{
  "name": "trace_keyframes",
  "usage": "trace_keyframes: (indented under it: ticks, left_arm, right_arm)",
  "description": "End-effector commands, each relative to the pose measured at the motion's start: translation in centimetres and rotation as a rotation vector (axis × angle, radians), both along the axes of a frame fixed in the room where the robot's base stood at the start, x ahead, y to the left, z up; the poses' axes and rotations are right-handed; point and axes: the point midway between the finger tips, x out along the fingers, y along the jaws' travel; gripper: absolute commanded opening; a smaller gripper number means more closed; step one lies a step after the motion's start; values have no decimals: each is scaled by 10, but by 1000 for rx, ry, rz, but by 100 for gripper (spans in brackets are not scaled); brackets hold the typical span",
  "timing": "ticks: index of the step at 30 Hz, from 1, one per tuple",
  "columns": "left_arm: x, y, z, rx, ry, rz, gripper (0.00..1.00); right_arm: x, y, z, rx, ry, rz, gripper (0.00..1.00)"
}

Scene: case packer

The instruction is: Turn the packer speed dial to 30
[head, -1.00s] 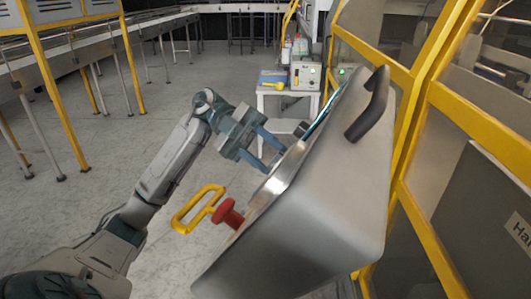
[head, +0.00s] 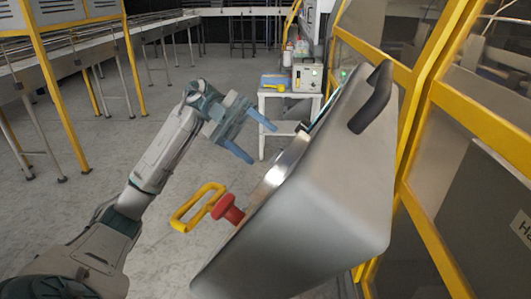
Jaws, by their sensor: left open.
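The grey metal control box (head: 315,200) stands tilted at the centre right, seen from its side, so its panel face shows only as a thin slanted edge. The speed dial and its scale cannot be made out; a small dark part (head: 303,127) sticks out at the panel's upper edge, and I cannot tell if it is the dial. My left gripper (head: 264,145) is open and empty, left of the panel's upper part, with its two blue fingers pointing toward it and apart from it. My right gripper is not in view.
A red mushroom button (head: 228,210) and a yellow loop handle (head: 197,207) project from the panel's lower left. A black handle (head: 372,98) is on the box. Yellow-framed guarding (head: 415,100) stands at right. A small white table (head: 275,92) holds equipment behind.

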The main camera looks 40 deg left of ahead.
Motion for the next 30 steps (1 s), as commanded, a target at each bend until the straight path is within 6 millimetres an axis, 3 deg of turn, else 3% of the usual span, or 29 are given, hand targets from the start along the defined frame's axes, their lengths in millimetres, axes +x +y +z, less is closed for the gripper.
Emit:
trace_keyframes:
  ticks: [6,12,30]
  left_arm:
    - [10,42,5,-1,-2,4,56]
    - [15,62,10,-2,-1,1,56]
    - [16,65,11,-1,0,0,56]
  right_arm:
    - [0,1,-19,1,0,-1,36]
    - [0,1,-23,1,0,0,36]
    - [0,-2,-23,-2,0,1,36]
